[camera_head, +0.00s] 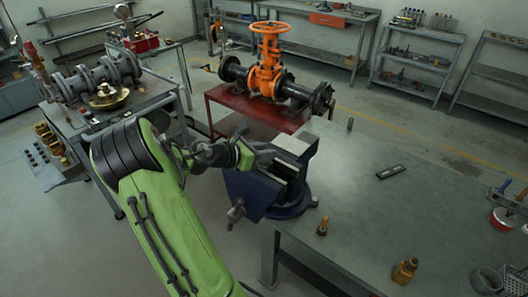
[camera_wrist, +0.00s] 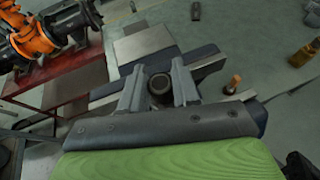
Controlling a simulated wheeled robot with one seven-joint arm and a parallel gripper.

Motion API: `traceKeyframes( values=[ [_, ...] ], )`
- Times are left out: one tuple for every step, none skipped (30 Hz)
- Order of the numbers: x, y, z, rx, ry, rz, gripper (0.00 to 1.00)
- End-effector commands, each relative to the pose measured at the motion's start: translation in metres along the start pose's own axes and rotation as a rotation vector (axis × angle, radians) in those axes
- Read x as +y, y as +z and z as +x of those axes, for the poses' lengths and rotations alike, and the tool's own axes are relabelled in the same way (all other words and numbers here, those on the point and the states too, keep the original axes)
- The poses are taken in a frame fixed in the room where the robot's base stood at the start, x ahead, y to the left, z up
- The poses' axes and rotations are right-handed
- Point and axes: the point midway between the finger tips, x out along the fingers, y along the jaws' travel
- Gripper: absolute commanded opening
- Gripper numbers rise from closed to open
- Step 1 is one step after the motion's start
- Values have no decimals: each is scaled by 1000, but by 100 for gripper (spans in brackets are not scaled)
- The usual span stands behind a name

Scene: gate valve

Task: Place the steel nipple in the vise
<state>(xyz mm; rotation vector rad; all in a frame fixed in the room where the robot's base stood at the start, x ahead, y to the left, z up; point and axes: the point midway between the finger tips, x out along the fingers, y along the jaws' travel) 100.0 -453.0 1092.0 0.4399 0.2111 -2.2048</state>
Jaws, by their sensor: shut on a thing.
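The blue vise (camera_head: 255,193) is bolted at the near left corner of the workbench (camera_head: 365,215), with its light steel top facing up. My gripper (camera_head: 266,153) is at the vise's left side, beside its jaws. In the wrist view my gripper (camera_wrist: 159,88) is shut on the steel nipple (camera_wrist: 159,84), seen end-on as a dark round ring between the two fingers. The vise (camera_wrist: 195,56) lies just beyond and beneath the fingers there. The nipple is hidden in the head view. I cannot tell whether it touches the vise or sits between its jaws.
A small brass-and-orange piece (camera_head: 322,226) stands near the vise, and a brass fitting (camera_head: 405,270) stands nearer the front edge. A dark flat bar (camera_head: 390,171) lies on the bench. The orange gate valve (camera_head: 268,70) stands behind on a red table (camera_head: 235,103).

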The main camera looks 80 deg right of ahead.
Motion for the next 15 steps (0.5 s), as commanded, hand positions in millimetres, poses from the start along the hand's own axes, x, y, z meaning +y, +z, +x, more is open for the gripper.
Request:
traceKeyframes(
  values=[
    [0,-1,0,0,0,-2,34],
    [0,-1,0,0,0,-1,38],
    [0,-1,0,0,0,-1,44],
    [0,-1,0,1,0,-1,49],
    [0,-1,0,1,0,-1,54],
    [0,-1,0,0,0,-1,56],
    [0,-1,0,0,0,-1,56],
    [0,-1,0,0,0,-1,56],
    [0,-1,0,0,0,-1,56],
    [0,-1,0,0,0,-1,56],
    [0,-1,0,0,0,-1,56],
    [0,0,0,0,0,-1,56],
    [0,0,0,0,0,-1,56],
    [0,1,-1,0,0,0,56],
    [1,1,-3,1,1,-1,56]
  ],
)
